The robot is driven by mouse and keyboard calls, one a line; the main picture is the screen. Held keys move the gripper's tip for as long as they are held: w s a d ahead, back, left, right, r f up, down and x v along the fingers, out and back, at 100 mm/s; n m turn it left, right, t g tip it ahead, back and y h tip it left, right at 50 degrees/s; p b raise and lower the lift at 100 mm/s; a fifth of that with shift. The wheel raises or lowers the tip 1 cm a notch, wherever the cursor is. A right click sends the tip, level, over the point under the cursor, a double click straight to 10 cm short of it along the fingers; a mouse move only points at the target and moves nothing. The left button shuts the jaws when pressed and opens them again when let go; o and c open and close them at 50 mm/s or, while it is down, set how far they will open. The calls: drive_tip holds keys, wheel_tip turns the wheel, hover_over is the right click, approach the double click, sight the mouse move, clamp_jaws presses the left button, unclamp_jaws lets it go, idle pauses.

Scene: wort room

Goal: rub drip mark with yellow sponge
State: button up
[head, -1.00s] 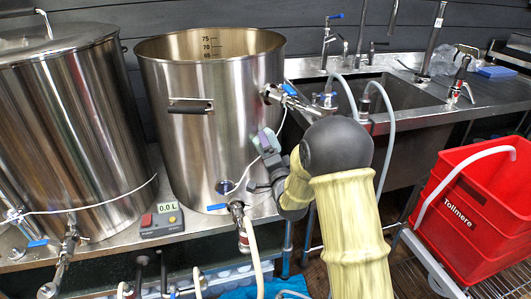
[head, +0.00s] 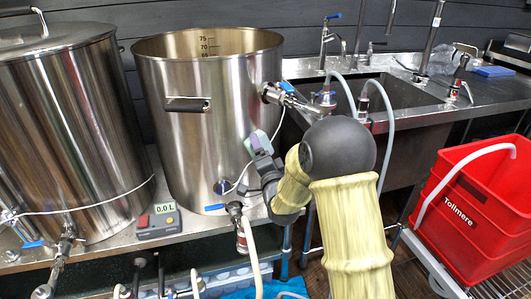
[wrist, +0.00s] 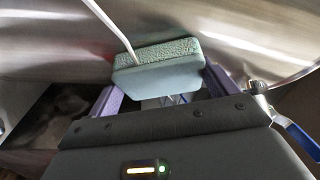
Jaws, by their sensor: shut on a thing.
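A pale green-grey sponge (wrist: 158,72) with a rough top layer is held between the purple fingers of my gripper (wrist: 160,88) in the wrist view; no yellow sponge shows. In the head view, my gripper (head: 257,146) is at the lower right side of the open steel kettle (head: 205,130). The sponge is against or very close to the kettle wall; I cannot tell if it touches. No drip mark can be made out; the sponge and arm may hide it. A white cable (wrist: 112,28) runs down to the sponge.
Valves with blue levers (head: 290,95) and a lower hose (head: 250,245) sit close to my arm. A scale reading 0.0 L (head: 158,220) stands left on the bench. A lidded kettle (head: 65,130) is at left, a sink (head: 390,95) behind, red crates (head: 470,200) at right.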

sight(248, 147)
drive_tip(key=shift+s+a, duration=0.25)
drive_tip(key=shift+a, duration=0.35)
drive_tip(key=shift+a, duration=0.1)
drive_tip(key=shift+s+a+b, duration=0.7)
drive_tip(key=shift+s+a, duration=0.4)
drive_tip(key=shift+a, duration=0.2)
drive_tip(key=shift+c, duration=0.4)
drive_tip(key=shift+d, duration=0.1)
drive_tip(key=shift+r, duration=0.25)
drive_tip(key=shift+d+r+p, duration=0.2)
drive_tip(key=shift+r+p, duration=0.4)
drive_tip(key=shift+r, duration=0.25)
